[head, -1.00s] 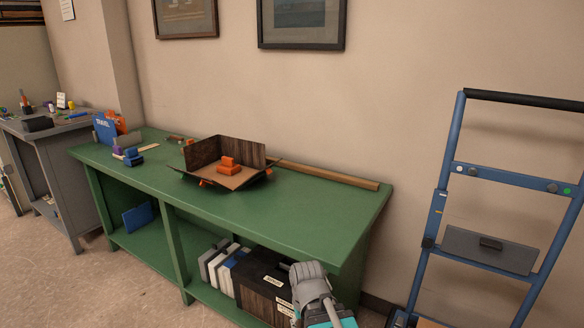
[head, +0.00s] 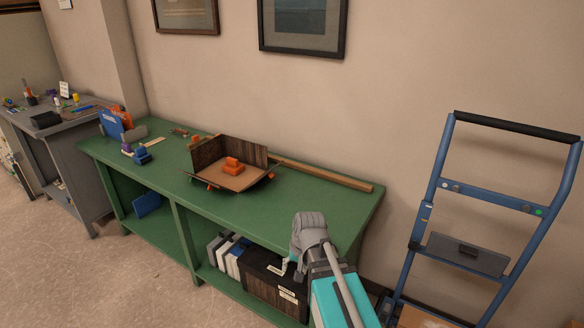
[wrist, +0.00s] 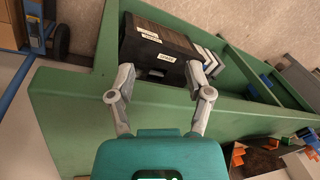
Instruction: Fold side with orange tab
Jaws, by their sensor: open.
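An open box (head: 243,152) with dark wood-grain sides sits on the green bench (head: 300,208). Two adjoining sides at its back stand upright; the front sides lie splayed outward. An orange block (head: 233,164) sits on its brown floor. A small orange tab (head: 212,187) shows at the front left edge and another (head: 271,176) at the right corner. In the wrist view, part of the box (wrist: 302,162) shows at the lower right, cut off. My gripper (wrist: 159,96) is open and empty, at the bench's front, well apart from the box.
A dark wood-grain box (head: 262,278) and white and blue binders (head: 228,256) stand on the lower shelf. A wooden strip (head: 322,175) lies along the bench's back. A blue hand truck (head: 432,215) stands at right. The bench's right part is clear.

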